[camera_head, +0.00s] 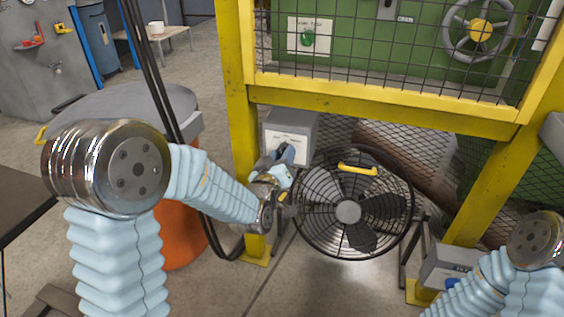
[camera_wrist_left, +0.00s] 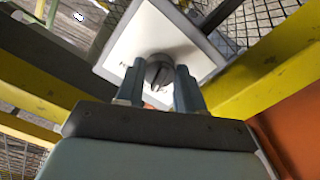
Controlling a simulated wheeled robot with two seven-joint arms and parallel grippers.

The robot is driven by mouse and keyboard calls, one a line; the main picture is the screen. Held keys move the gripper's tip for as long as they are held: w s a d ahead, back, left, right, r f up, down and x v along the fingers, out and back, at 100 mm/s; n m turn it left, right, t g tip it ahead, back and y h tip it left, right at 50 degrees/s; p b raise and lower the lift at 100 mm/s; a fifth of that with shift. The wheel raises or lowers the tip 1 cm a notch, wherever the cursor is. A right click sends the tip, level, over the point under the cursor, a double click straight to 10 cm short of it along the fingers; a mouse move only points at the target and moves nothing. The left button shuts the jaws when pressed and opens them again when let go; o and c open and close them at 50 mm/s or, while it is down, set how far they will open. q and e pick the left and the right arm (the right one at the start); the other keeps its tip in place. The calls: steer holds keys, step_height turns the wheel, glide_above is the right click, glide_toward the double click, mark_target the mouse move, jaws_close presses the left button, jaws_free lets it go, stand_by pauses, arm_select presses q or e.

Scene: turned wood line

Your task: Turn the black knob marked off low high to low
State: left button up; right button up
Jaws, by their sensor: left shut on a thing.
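The black knob (camera_wrist_left: 157,73) sits on the white face of a grey box in the left wrist view. The lettering around it is too small and partly covered to read, so I cannot tell its setting. My left gripper (camera_wrist_left: 159,78) has one finger on each side of the knob and is shut on it. In the head view, my left gripper (camera_head: 284,155) is at the front of the grey box (camera_head: 290,125), on the yellow frame, and hides the knob. My right arm shows at the lower right, but its gripper is out of view.
A black caged fan (camera_head: 350,212) with a yellow handle stands just right of my left gripper. A yellow post (camera_head: 240,110) and wire mesh guard (camera_head: 380,50) are close by. Black cables (camera_head: 150,70) hang behind my left arm. Another grey box (camera_head: 447,265) sits lower right.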

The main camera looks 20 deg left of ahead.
arm_select(q)
steer(key=shift+f+m+b, duration=0.1)
steer(key=shift+m+b, duration=0.45)
steer(key=shift+m, duration=0.95)
arm_select(e)
steer(key=shift+f, duration=0.7)
arm_select(q)
steer(key=o, duration=1)
steer(key=shift+o, duration=0.2)
